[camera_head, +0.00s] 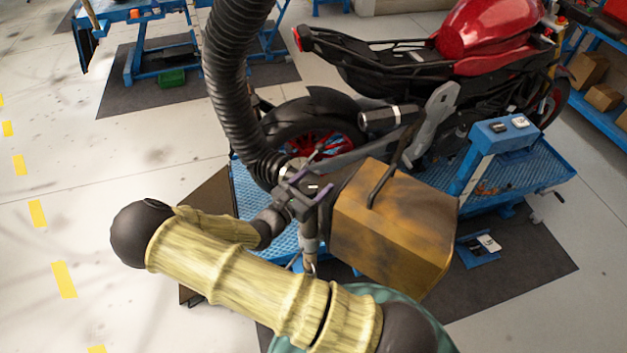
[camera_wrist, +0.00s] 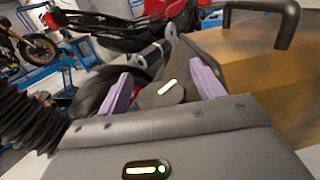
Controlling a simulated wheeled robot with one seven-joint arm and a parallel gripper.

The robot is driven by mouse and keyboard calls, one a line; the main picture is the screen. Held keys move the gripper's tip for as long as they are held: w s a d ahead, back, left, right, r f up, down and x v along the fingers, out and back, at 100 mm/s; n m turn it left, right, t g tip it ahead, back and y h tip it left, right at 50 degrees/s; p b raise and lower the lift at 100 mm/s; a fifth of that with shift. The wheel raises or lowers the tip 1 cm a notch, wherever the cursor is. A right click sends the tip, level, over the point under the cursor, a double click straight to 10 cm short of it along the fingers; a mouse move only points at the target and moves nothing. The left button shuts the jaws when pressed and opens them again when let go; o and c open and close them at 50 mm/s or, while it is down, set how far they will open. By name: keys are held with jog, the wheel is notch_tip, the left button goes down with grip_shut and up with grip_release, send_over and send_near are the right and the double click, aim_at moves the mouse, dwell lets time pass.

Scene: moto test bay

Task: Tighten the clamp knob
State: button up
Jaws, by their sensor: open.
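My gripper (camera_head: 308,187) is open, above the blue lift platform behind the motorcycle's rear wheel. In the wrist view, its two purple fingers (camera_wrist: 162,84) stand apart. A dark grey piece with a short white mark, which looks like the clamp knob (camera_wrist: 160,96), shows between them. The fingers are on either side of it; I cannot tell whether either touches it. In the head view, the knob is mostly hidden by the gripper, and only a small pale mark shows there. A post or stand (camera_head: 309,245) stands beneath the gripper.
A thick black ribbed hose (camera_head: 232,95) hangs close to the left of the gripper. A brown box (camera_head: 394,225) with a black handle stands close on the right. The red motorcycle (camera_head: 440,55) rests on the blue lift platform (camera_head: 535,172). Open floor lies at left.

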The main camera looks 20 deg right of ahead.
jog(key=shift+c, duration=0.2)
jog(key=c, duration=1)
jog(key=shift+o, duration=0.2)
